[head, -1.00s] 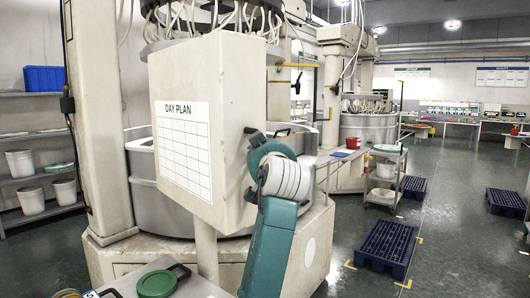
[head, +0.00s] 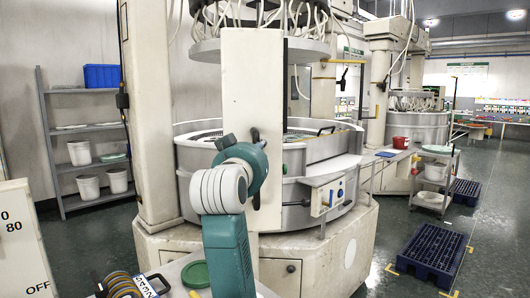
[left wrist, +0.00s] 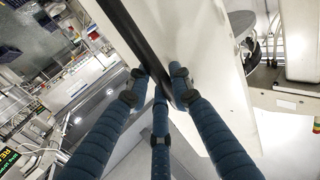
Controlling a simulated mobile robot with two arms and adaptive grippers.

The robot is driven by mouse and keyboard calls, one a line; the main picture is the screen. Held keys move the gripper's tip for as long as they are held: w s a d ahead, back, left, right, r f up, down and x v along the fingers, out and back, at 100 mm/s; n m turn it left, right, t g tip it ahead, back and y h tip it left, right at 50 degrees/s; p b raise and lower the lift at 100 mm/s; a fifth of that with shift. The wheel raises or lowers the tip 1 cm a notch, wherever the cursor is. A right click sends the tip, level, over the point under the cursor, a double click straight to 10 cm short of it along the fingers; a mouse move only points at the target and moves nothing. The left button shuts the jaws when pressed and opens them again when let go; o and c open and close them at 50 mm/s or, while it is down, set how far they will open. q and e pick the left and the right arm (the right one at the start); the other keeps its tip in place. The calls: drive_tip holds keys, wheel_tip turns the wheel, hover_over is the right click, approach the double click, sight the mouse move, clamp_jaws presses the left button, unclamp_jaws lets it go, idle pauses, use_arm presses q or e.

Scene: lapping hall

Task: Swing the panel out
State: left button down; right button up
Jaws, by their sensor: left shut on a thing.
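In the left wrist view the handle is a black bar (left wrist: 122,30) beside the pale panel face (left wrist: 205,50). My left gripper (left wrist: 161,88) has its blue ribbed fingers closed around this bar. In the head view my left wrist covers the fingers and the lower handle. My right gripper is not in view.
The machine's round tub (head: 335,165) and a small control box (head: 327,196) lie just behind and right of the panel. A green round lid (head: 195,274) lies on a surface below. Shelves (head: 85,165) stand at the left. A dark pallet (head: 428,250) is on the floor at right.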

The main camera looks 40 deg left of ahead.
use_arm(q)
drive_tip(key=shift+s+a, duration=0.1)
drive_tip(key=shift+a, duration=0.1)
drive_tip(key=c, duration=1.7)
unclamp_jaws()
drive_tip(key=shift+o, duration=0.6)
drive_tip(key=shift+s+a, duration=0.1)
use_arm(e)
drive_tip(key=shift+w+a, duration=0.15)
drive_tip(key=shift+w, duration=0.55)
use_arm(q)
drive_tip(key=v, duration=0.7)
drive_tip(key=shift+s+d, duration=0.15)
drive_tip(key=shift+d, duration=0.15)
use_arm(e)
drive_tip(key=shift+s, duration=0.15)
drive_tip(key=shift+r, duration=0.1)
